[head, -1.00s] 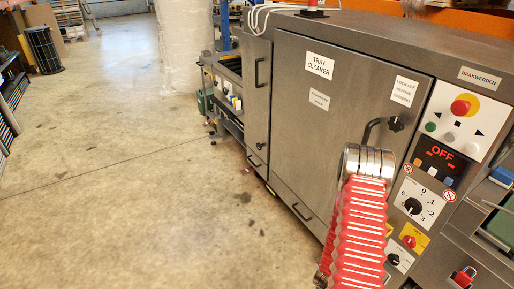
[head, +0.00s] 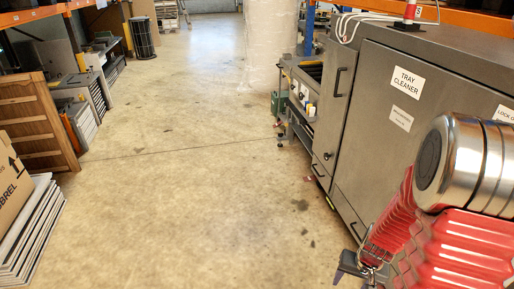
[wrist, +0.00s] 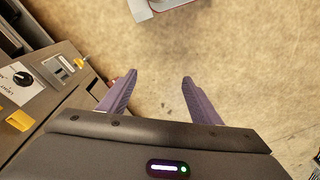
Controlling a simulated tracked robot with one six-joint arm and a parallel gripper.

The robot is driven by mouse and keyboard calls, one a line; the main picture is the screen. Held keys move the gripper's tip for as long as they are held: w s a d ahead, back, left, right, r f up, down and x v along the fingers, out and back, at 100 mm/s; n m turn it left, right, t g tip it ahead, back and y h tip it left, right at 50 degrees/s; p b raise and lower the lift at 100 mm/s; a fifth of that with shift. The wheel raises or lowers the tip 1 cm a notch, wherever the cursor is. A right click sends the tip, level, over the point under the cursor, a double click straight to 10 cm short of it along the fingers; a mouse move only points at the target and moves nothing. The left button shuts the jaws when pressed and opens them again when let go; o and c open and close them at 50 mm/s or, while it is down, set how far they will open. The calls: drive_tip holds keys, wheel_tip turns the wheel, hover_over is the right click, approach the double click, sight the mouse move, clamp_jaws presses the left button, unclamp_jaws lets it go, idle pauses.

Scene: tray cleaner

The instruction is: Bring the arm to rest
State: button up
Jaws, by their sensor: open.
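My gripper (wrist: 160,88) is open and empty in the wrist view, its two purple fingers apart above the concrete floor. In the head view my red-sleeved arm fills the lower right, folded, and part of the gripper (head: 358,268) shows at the bottom edge beside it. The fingertips are not clear in the head view. The grey tray cleaner (head: 372,120) stands behind the arm on the right, with its door closed. The arm hides most of its right side and control panel.
A grey panel with a black knob (wrist: 22,77) lies left of the fingers in the wrist view. A wooden crate (head: 38,125), stacked trays (head: 32,235) and a cardboard box (head: 12,185) stand at the left. A wrapped column (head: 270,45) stands at the back. The middle floor is clear.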

drive_tip(key=s+a+r+n+t, duration=0.1)
drive_tip(key=a+r, duration=0.4)
drive_tip(key=r, duration=0.5)
drive_tip(key=s+a+r+n+t, duration=0.2)
drive_tip(key=s+a+r, duration=0.2)
drive_tip(key=r, duration=0.7)
drive_tip(key=s+a+r+n+t, duration=0.1)
drive_tip(key=s+a+r+n, duration=0.1)
drive_tip(key=a+r, duration=0.5)
wheel_tip(320, 180, up, 4)
drive_tip(key=shift+s+a+r, duration=0.2)
drive_tip(key=shift+s+r, duration=0.05)
drive_tip(key=shift+s, duration=0.2)
